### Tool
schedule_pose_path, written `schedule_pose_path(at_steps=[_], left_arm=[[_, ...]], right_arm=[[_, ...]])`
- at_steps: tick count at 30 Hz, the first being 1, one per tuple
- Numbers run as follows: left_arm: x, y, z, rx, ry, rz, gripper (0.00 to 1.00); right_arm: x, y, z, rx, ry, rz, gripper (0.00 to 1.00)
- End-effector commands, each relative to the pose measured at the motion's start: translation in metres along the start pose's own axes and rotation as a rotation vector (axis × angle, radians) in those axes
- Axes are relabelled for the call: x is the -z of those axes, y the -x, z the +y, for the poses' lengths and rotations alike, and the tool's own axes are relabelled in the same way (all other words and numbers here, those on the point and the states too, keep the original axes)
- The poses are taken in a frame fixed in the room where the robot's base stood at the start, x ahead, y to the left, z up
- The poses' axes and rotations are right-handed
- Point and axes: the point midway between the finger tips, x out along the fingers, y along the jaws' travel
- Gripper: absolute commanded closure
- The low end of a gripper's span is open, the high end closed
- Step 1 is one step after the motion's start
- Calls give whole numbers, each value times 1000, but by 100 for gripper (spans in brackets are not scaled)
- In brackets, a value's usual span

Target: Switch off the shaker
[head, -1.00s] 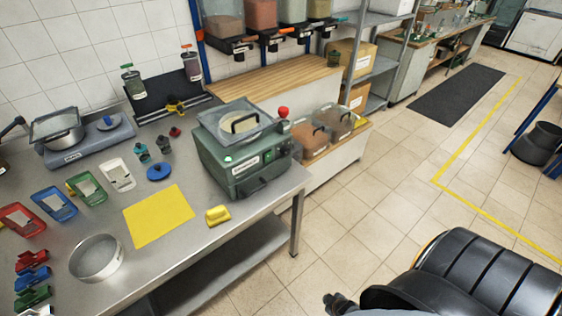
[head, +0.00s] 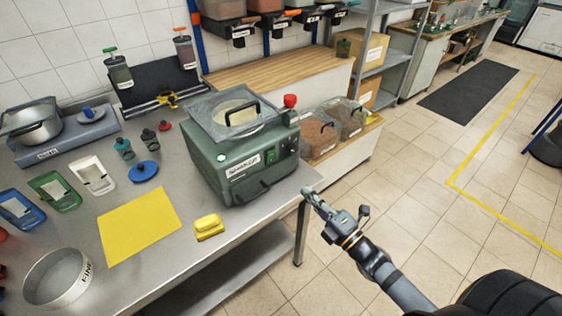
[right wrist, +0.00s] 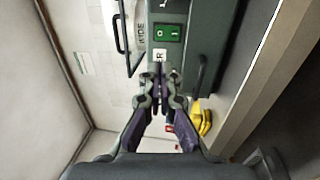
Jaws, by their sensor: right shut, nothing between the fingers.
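The shaker (head: 235,165) is a green box with a clear-lidded top, standing at the right end of the steel table. Its front carries a label, a green switch (head: 271,155) and a dark handle; a red knob (head: 290,100) rises at its back right corner. In the right wrist view the switch (right wrist: 168,33) shows as a green panel with white marks, just beyond my fingertips. My right gripper (head: 309,194) is shut and empty, in front of the shaker's right side and apart from it in the head view. It also shows in the right wrist view (right wrist: 161,76). My left gripper is out of view.
A yellow block (head: 209,227) and a yellow mat (head: 138,222) lie on the table left of my right gripper. A sieve ring (head: 57,278) is at the front left. The floor to the right is open.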

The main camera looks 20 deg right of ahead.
Motion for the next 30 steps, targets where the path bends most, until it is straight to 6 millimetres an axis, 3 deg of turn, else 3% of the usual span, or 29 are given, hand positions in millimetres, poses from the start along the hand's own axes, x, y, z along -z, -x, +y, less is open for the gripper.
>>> schedule_pose_path(at_steps=[5, 12, 18, 22, 30], left_arm=[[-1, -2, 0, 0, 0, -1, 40], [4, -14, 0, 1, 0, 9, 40], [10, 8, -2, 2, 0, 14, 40], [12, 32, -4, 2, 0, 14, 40], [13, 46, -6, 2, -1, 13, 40]], right_arm=[[0, -3, -1, -1, -2, 0, 100], [-1, -28, -1, -4, -1, -5, 100], [-1, -51, 5, -3, -4, -5, 100], [-1, -81, 10, -4, -8, -5, 100], [-1, -127, 2, 0, -6, -3, 100]])
